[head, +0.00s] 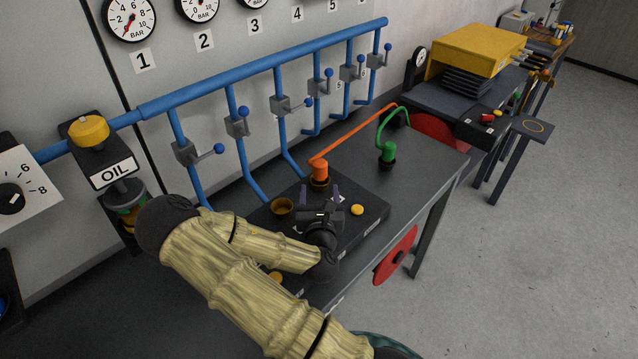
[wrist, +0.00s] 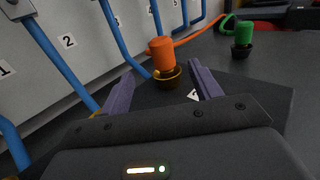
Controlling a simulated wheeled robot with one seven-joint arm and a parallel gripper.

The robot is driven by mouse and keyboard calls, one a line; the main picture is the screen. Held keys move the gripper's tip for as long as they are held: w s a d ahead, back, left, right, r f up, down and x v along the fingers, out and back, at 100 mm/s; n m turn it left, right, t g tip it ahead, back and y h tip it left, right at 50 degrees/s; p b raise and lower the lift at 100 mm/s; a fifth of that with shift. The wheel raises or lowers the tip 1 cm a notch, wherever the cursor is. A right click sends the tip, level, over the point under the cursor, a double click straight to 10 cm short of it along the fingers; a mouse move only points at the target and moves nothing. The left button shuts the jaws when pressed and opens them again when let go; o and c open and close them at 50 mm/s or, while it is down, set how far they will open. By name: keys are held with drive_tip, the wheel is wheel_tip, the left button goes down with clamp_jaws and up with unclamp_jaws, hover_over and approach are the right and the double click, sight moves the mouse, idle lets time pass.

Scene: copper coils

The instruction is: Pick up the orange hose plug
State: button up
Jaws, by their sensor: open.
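The orange hose plug (head: 320,170) stands upright in a dark brass-edged socket (head: 319,184) on the black panel, with an orange hose running from it to the right. It also shows in the wrist view (wrist: 162,54), ahead of and between my fingertips. My gripper (head: 321,192) is open and empty, just in front of the plug in the head view. Its two purple fingers (wrist: 158,86) point towards the plug, with no visible contact.
A green plug (head: 388,152) with a green hose stands further right. An empty brass socket (head: 282,207) lies left of my gripper, and a yellow button (head: 357,210) right of it. Blue pipes (head: 281,120) with valves line the wall behind. The table (head: 430,150) is clear at the right.

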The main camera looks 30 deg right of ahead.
sight(320, 171)
drive_tip(key=shift+f+b+x, duration=0.2)
drive_tip(key=shift+b+x, duration=0.8)
drive_tip(key=shift+b, duration=1.5)
drive_tip(key=shift+w+d+r+b, duration=0.1)
drive_tip(key=shift+w+d+b, duration=0.15)
drive_tip(key=shift+b, duration=0.4)
drive_tip(key=shift+p+x, duration=0.4)
drive_tip(key=shift+x, duration=1.9)
drive_tip(key=shift+w+r, duration=0.1)
drive_tip(key=shift+r, duration=0.05)
drive_tip(key=shift+w+d, duration=0.1)
drive_tip(key=shift+w, duration=0.1)
drive_tip(key=shift+x, duration=2.3)
drive_tip(key=shift+c, duration=0.2)
drive_tip(key=shift+d, duration=0.1)
drive_tip(key=c, duration=1.1)
